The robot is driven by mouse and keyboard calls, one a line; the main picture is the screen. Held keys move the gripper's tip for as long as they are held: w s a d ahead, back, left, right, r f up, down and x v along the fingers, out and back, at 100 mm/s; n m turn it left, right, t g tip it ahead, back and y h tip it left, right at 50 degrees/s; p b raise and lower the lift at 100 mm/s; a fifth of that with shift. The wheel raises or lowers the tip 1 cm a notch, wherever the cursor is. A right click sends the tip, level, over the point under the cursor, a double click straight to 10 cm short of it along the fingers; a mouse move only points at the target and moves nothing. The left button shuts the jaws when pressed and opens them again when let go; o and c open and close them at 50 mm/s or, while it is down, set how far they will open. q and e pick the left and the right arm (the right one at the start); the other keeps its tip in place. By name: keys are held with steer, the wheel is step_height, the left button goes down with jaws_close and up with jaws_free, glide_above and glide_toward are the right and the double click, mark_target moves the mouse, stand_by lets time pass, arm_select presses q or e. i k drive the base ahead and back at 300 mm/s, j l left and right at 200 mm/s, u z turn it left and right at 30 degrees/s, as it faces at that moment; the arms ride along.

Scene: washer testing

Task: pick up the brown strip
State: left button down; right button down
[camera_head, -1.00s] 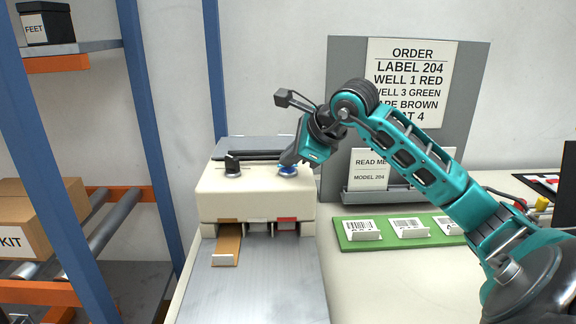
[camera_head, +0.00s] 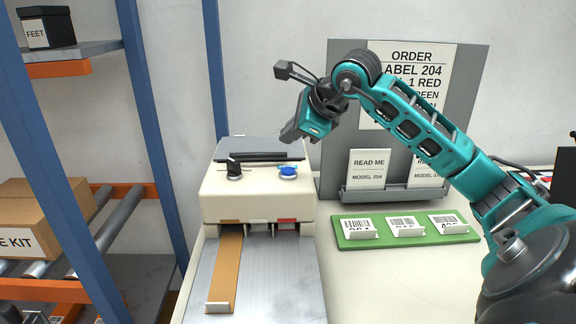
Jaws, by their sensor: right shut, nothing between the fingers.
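The brown strip (camera_head: 226,268) lies on the metal plate in front of the cream machine (camera_head: 256,198). Its back end is at the machine's left slot, and a small white piece (camera_head: 217,307) sits at its front end. My right gripper (camera_head: 288,139) is shut and empty, above and behind the blue button (camera_head: 288,172) on the machine's top, clear of it. Its fingertips are small and partly hidden by its own body. My left gripper is not in view.
A black knob (camera_head: 234,168) stands on the machine's top left. A green board (camera_head: 405,230) with several label cards lies to the right. A grey order board (camera_head: 335,120) stands behind. Blue shelf posts (camera_head: 150,120) and a cardboard box (camera_head: 45,220) are at left. The metal plate (camera_head: 275,285) is clear right of the strip.

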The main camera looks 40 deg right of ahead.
mark_target(222, 294)
steer(key=k, duration=1)
